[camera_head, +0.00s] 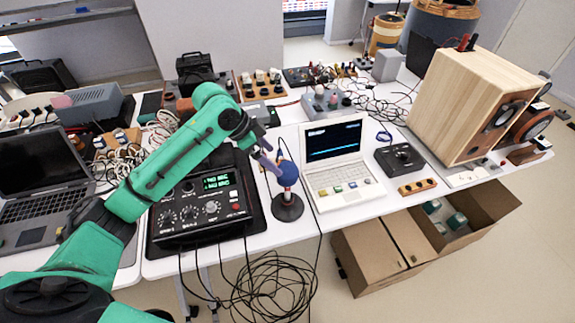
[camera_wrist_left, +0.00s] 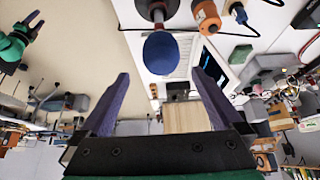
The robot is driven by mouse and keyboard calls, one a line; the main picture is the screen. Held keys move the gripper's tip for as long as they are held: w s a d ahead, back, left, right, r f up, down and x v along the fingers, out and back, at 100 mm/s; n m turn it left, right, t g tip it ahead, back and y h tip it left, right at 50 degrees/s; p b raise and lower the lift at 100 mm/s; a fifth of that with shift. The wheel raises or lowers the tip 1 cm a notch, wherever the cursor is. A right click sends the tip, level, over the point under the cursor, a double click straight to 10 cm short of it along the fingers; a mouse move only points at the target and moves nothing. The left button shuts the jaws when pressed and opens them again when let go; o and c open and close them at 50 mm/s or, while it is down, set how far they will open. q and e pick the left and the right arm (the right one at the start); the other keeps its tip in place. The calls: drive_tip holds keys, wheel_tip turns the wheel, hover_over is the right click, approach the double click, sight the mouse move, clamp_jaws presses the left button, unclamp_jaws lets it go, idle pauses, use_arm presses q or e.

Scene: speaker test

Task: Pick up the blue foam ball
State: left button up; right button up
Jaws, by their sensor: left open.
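The blue foam ball (camera_head: 287,173) sits on top of a short stand with a round black base (camera_head: 287,208), on the white table between the black mixer and the white laptop. My left gripper (camera_head: 272,160) is just left of the ball and slightly above it, with its fingers toward the ball. In the left wrist view the ball (camera_wrist_left: 160,54) is centred beyond the gap between the two purple fingers of the left gripper (camera_wrist_left: 160,76). That gripper is open and empty. My right gripper (camera_wrist_left: 36,24) shows small at the upper left of the left wrist view.
A black mixer (camera_head: 205,208) lies under my left arm. The white laptop (camera_head: 336,150) stands close right of the ball. A black box (camera_head: 400,158) and a wooden speaker (camera_head: 470,95) stand farther right. Cables (camera_head: 268,285) hang below the front edge.

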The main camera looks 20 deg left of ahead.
sight(282, 167)
use_arm(q)
drive_tip(key=x, duration=0.3)
drive_tip(key=shift+s+d+p, duration=0.15)
drive_tip(key=shift+d+p, duration=0.05)
drive_tip(key=shift+p, duration=0.1)
drive_tip(key=x, duration=0.2)
drive_tip(key=p+x, duration=0.1)
drive_tip(key=x, duration=0.1)
drive_tip(key=p+x, duration=0.1)
drive_tip(key=x, duration=0.1)
drive_tip(key=shift+w+a, duration=0.2)
drive_tip(key=shift+w, duration=0.1)
drive_tip(key=shift+d+f, duration=0.1)
drive_tip(key=shift+f, duration=0.05)
drive_tip(key=c, duration=1.2)
wheel_tip(282, 167, up, 20)
drive_tip(key=b, duration=0.3)
drive_tip(key=shift+b, duration=0.35)
drive_tip(key=shift+c, duration=0.2)
use_arm(e)
drive_tip(key=shift+s+f, duration=0.3)
